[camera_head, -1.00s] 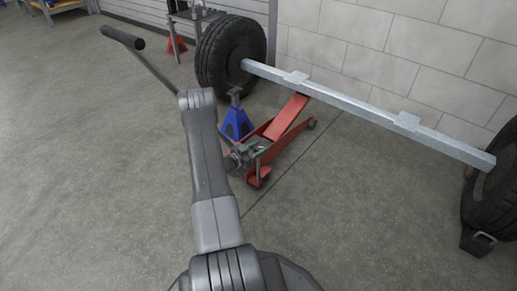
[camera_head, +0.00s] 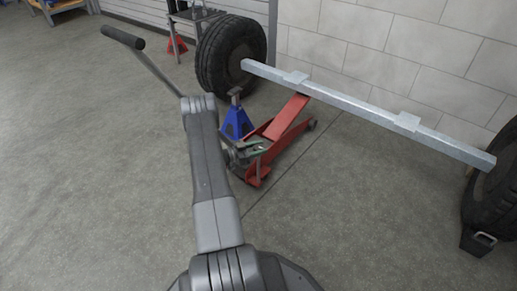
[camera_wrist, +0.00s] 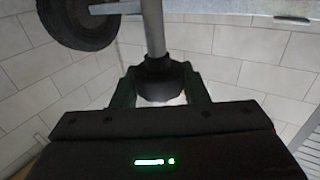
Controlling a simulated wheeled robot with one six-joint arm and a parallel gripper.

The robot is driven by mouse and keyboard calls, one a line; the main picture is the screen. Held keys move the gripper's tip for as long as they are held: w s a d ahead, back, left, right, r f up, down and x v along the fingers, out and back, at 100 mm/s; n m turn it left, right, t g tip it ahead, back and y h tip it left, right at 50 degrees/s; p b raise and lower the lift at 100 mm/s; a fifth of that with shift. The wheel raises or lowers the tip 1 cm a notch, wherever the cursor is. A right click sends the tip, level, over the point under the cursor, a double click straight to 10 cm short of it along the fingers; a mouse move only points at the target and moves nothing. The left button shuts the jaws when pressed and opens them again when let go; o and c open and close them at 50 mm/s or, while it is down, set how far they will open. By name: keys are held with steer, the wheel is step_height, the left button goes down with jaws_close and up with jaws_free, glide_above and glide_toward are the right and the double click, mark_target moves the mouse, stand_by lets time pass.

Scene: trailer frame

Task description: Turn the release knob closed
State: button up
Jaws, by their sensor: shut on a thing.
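The red floor jack (camera_head: 285,122) stands on the floor under the grey beam (camera_head: 365,111). Its long handle (camera_head: 150,63) leans up to the left and ends in a black grip. In the wrist view a grey pole (camera_wrist: 153,28) runs down into a black round knob (camera_wrist: 163,70). The two dark green fingers of my gripper (camera_wrist: 160,85) are on either side of this knob, shut on it. In the head view my gripper (camera_head: 252,149) is low by the near end of the jack, and my arm hides part of the handle; the knob cannot be made out there.
A blue jack stand (camera_head: 237,121) is just behind the jack, beside the left tyre (camera_head: 222,55). The right tyre (camera_head: 490,200) is at the beam's other end, with a black block (camera_head: 478,241) beside it. A block wall stands behind. The floor at left and front is clear.

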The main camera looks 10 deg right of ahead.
steer(key=o, duration=0.9)
steer(key=shift+o, duration=0.2)
steer(key=shift+a, duration=0.1)
steer(key=s+a+p, duration=0.1)
steer(key=a+p, duration=0.2)
steer(key=a, duration=1)
steer(key=shift+s+a, duration=0.25)
steer(key=shift+s, duration=0.1)
